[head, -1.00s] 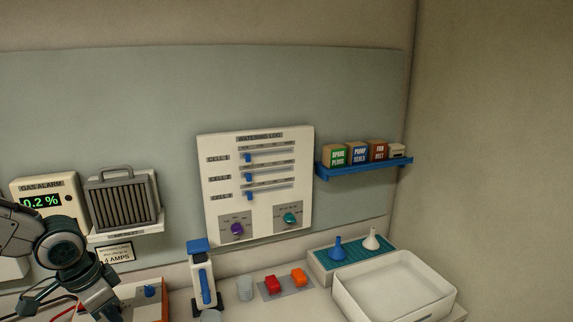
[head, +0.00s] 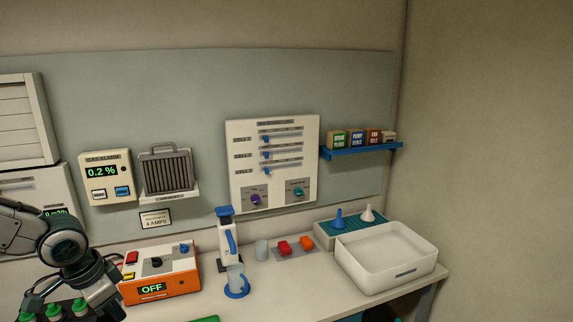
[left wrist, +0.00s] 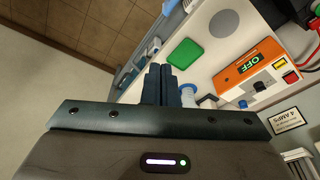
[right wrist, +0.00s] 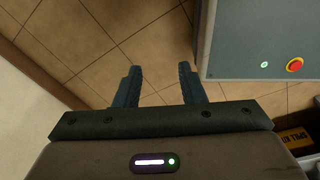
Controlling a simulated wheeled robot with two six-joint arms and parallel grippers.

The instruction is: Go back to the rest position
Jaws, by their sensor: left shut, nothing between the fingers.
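My left gripper (left wrist: 159,84) is shut and empty in the left wrist view. Its two dark fingers lie side by side, with the bench beyond them. In the head view my left arm comes in at the lower left, in front of the bench near the orange charger, and its fingertips do not show there. My right gripper (right wrist: 157,87) is open and empty in the right wrist view. Its fingers stand apart over the tiled floor (right wrist: 105,45). My right arm does not show in the head view.
The bench holds the orange charger (head: 167,288) reading OFF, a blue-and-white jug-like stand (head: 228,240), red and orange caps and a white tray (head: 385,277). Green-capped battery cells (head: 66,310) are at the lower left. A yellow spill kit (right wrist: 301,138) is low at right.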

